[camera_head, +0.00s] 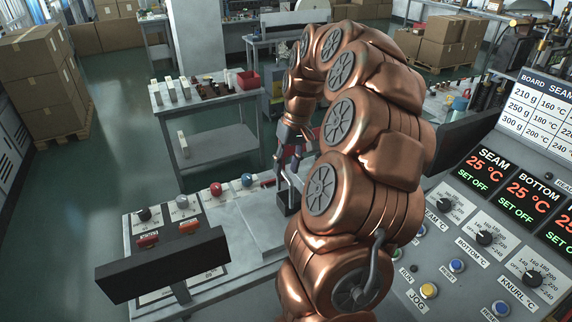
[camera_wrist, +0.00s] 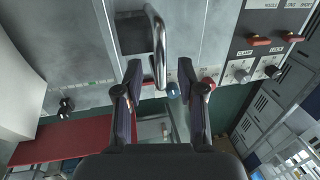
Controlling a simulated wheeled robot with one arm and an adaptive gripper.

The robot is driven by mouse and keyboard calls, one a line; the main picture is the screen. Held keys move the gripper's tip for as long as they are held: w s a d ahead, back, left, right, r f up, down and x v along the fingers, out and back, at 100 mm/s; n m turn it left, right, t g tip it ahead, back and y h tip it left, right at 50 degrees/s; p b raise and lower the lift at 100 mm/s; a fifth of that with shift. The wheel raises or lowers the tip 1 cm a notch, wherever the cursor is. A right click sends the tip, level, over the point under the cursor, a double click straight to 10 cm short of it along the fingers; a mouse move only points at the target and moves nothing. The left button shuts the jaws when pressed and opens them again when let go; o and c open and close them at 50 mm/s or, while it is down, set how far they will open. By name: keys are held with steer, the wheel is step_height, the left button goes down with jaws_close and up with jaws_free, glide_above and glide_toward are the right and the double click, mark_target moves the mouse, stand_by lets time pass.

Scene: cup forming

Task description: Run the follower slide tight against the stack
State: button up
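A bent metal bar handle (camera_wrist: 158,45) rises beside a dark square block (camera_wrist: 133,34) on the grey machine top in the wrist view; I take these to be the follower slide, but cannot be sure. My gripper (camera_wrist: 160,68) is open, with the handle between its two fingers and nearer the left one. Whether a finger touches it I cannot tell. In the head view my gripper (camera_head: 291,165) points down over the grey bench, partly behind my copper arm. A pale curved surface (camera_wrist: 15,90) at the left of the wrist view may be the stack; this is unclear.
A red panel (camera_wrist: 70,140) lies left below the gripper. Knobs and levers marked CLAMP and LOCK (camera_wrist: 243,73) are at the right. A red ball knob (camera_head: 216,188) and a blue one (camera_head: 247,180) stand along the bench. A black panel (camera_head: 160,263) is in front.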

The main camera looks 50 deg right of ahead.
steer(key=shift+a+f, duration=0.15)
steer(key=shift+f, duration=0.4)
jaws_close()
stand_by(0.5)
